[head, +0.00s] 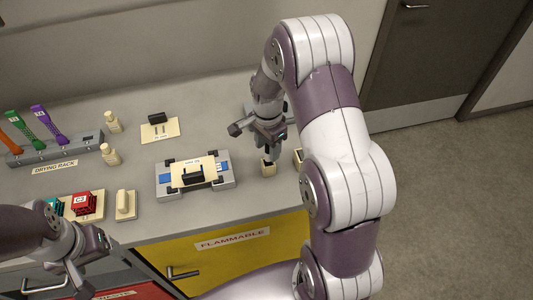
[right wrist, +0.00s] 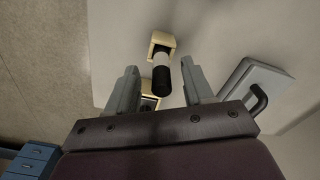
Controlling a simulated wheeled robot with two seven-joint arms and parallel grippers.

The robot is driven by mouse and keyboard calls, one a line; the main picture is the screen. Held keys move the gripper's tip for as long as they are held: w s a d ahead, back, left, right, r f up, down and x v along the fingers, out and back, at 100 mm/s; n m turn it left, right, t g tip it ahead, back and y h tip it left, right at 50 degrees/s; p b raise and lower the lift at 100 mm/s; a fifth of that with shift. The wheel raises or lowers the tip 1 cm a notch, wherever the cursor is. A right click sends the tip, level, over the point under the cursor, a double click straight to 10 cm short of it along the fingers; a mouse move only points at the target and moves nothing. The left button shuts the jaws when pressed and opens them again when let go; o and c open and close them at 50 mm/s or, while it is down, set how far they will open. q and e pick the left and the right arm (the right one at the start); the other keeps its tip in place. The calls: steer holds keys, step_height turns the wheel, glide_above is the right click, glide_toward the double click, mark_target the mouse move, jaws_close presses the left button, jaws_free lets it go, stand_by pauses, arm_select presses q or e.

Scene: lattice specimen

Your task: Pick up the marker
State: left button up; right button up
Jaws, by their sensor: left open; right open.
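The marker (right wrist: 162,77), with a black end and a white section, shows in the right wrist view between my open right fingers. Its far end is at a cream holder (right wrist: 162,42). My right gripper (right wrist: 160,82) is open around it; I cannot tell whether either finger touches it. In the head view, my right gripper (head: 271,152) points down over the holder area near the counter's right end, and I cannot make out the marker there. A cream block (head: 268,169) shows under the fingers. My left gripper (head: 75,282) is at the lower left, apart from the marker.
A second cream block (head: 298,156) stands close by on the right. A grey tray (head: 226,184) with a black handle lies to the left. A drying rack (head: 88,142), a tan card (head: 150,136) and cream pieces stand further left. The counter ends just right of my right gripper.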

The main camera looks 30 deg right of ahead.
mark_target(268, 158)
steer(key=f, duration=0.2)
steer(key=shift+w+d+f, duration=0.15)
steer(key=shift+d+f, duration=0.2)
steer(key=shift+d, duration=0.05)
steer(key=shift+a+r, duration=0.1)
steer(key=shift+a, duration=0.15)
steer(key=shift+c, duration=1.2)
steer(key=c, duration=0.6)
arm_select(q)
steer(key=shift+d+r, duration=0.25)
steer(key=shift+r, duration=0.05)
arm_select(e)
jaws_close()
